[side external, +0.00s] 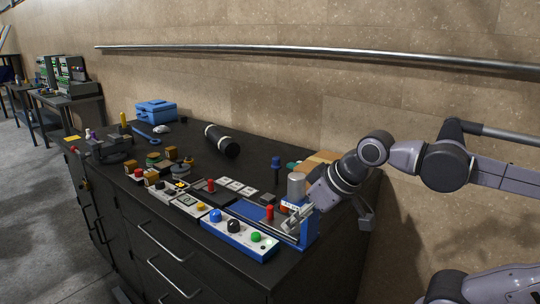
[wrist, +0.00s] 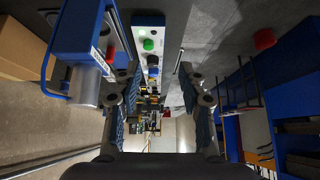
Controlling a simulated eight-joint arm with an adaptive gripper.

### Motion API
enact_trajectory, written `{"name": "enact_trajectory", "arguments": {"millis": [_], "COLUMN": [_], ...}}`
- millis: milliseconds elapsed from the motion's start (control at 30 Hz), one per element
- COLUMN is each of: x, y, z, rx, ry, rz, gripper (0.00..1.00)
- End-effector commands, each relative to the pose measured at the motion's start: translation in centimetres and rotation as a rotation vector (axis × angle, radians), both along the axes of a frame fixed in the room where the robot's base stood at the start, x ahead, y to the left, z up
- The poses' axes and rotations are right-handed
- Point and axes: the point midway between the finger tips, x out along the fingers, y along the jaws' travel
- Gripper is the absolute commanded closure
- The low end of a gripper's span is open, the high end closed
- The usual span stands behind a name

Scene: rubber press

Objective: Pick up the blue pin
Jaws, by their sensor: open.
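A small upright blue-topped piece on a dark stem, which looks like the blue pin (side external: 276,162), stands on the dark bench behind the press in the side view. I cannot make it out in the wrist view. My gripper (side external: 312,203) is by the blue press with its grey cylinder (side external: 296,186), to the right of and nearer than the pin. The press partly hides the fingers there. In the wrist view my gripper (wrist: 162,108) has its two fingers spread apart with nothing visible held between them. The blue press (wrist: 80,30) shows at upper left there.
A button panel (side external: 238,234) with blue, black and green buttons lies along the bench front. Several small control boxes stand left of it. A black cylinder (side external: 222,140) and a blue toolbox (side external: 155,111) lie farther back. A cardboard piece (side external: 318,160) lies near the wall.

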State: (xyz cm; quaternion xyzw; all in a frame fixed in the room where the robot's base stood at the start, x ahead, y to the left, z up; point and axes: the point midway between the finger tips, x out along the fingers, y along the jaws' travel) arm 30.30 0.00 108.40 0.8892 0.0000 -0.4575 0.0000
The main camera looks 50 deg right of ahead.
Motion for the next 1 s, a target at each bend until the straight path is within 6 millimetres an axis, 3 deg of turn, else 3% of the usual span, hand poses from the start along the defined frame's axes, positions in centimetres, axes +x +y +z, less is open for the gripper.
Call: {"name": "enact_trajectory", "arguments": {"millis": [100, 467, 733, 1000], "x": [0.3, 5.6, 12.3, 18.9], "y": [-0.2, -3.3, -8.2, -14.6], "z": [2.1, 6.1, 8.7, 9.0], "rx": [0.000, 0.007, 0.017, 0.030], "ry": [0.002, 0.040, 0.084, 0.129], "rz": [-0.006, -0.109, -0.228, -0.352], "gripper": [0.59, 0.59, 0.59, 0.59]}}
